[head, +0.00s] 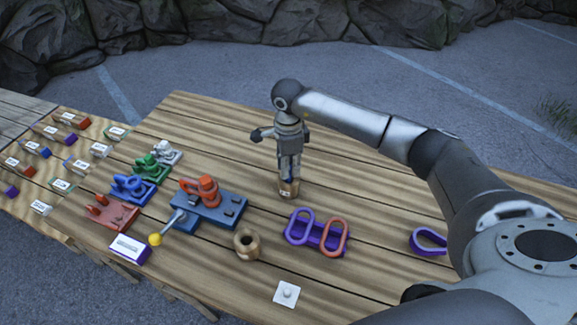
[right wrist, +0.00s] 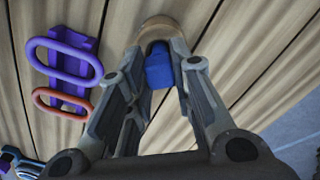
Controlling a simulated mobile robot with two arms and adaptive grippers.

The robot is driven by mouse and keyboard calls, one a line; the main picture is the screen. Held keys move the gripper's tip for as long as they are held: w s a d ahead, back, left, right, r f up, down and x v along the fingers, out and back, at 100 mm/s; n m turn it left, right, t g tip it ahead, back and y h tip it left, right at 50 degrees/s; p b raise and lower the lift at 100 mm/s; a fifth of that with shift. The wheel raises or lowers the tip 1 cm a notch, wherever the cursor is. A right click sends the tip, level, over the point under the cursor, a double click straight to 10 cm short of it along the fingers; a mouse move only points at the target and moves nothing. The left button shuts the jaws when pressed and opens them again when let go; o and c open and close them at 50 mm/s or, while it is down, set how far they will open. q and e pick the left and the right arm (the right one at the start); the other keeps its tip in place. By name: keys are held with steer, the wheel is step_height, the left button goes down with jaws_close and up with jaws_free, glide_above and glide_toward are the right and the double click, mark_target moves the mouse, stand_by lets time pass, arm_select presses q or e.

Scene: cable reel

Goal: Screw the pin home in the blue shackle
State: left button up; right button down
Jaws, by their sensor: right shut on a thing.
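The blue shackle (head: 132,187) lies on its blue base in the row at the left of the table in the head view. My right gripper (head: 289,178) points straight down near the middle of the table, well to the right of the shackle. It is shut on a blue piece, seen between the fingertips in the right wrist view (right wrist: 158,66). This may be the pin, but its shaft is hidden. A tan cup-like holder (head: 288,190) with a label stands right under the fingertips, around or just below the blue piece. My left gripper is not in view.
Green (head: 152,167), white and red stands flank the blue one. A tan ring (head: 246,243), purple link holder (head: 319,236) and white button plate (head: 287,293) lie in front.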

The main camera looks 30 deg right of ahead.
steer(key=shift+r+p, duration=1.1)
steer(key=shift+r, duration=1.35)
